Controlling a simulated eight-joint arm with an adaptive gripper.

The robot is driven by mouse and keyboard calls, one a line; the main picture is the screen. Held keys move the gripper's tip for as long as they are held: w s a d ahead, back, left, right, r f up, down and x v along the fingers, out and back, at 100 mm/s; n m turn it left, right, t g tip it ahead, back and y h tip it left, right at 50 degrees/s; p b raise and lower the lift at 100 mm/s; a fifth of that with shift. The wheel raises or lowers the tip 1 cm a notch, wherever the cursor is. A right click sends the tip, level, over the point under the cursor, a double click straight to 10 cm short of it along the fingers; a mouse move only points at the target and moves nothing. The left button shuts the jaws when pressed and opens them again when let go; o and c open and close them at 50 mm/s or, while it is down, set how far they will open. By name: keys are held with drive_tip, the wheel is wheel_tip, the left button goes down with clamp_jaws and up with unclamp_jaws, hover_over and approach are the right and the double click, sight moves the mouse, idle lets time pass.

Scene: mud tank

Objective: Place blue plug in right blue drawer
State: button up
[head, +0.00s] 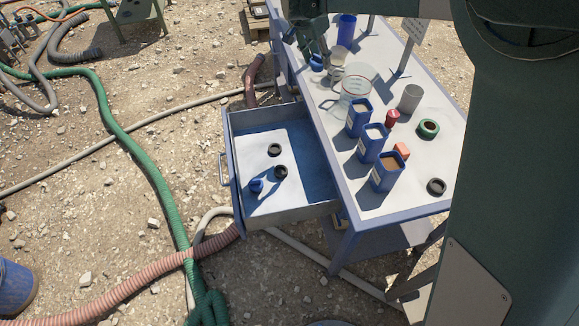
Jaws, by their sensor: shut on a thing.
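A blue drawer (233,165) is pulled out from the left side of the table. Inside it lie a small blue plug-like piece (256,185) and two black rings (275,150), close together on its pale floor. My gripper (318,56) is at the far left end of the table top, beyond the drawer. It is shut on a small blue piece, which looks like the blue plug (316,63). The fingers are small and partly dark, so the exact grasp is hard to see.
The table top (375,203) carries several blue containers (387,172), a clear jar (357,85), a grey cylinder (410,98), a green ring (428,128), a red piece (392,117) and a tall blue cup (346,30). Hoses (150,165) cross the gravel. The drawer is open above.

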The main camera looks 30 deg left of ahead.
drive_tip(key=s+a+n+y+b, duration=0.1)
drive_tip(key=s+a, duration=0.7)
drive_tip(key=a, duration=0.2)
drive_tip(key=s+a+n+b, duration=0.1)
drive_tip(key=s+a+n, duration=0.1)
drive_tip(key=s+a, duration=0.65)
wheel_tip(320, 180, down, 28)
drive_tip(key=w+a, duration=0.1)
drive_tip(key=shift+w+f, duration=0.15)
drive_tip(key=b, duration=0.1)
approach(258, 142)
drive_tip(key=shift+w+d+f, duration=0.1)
drive_tip(key=shift+w+f, duration=0.1)
drive_tip(key=shift+w, duration=0.65)
drive_tip(key=shift+f+b, duration=0.6)
drive_tip(key=shift+f, duration=1.25)
drive_tip(key=shift+f, duration=0.2)
drive_tip(key=o, duration=0.8)
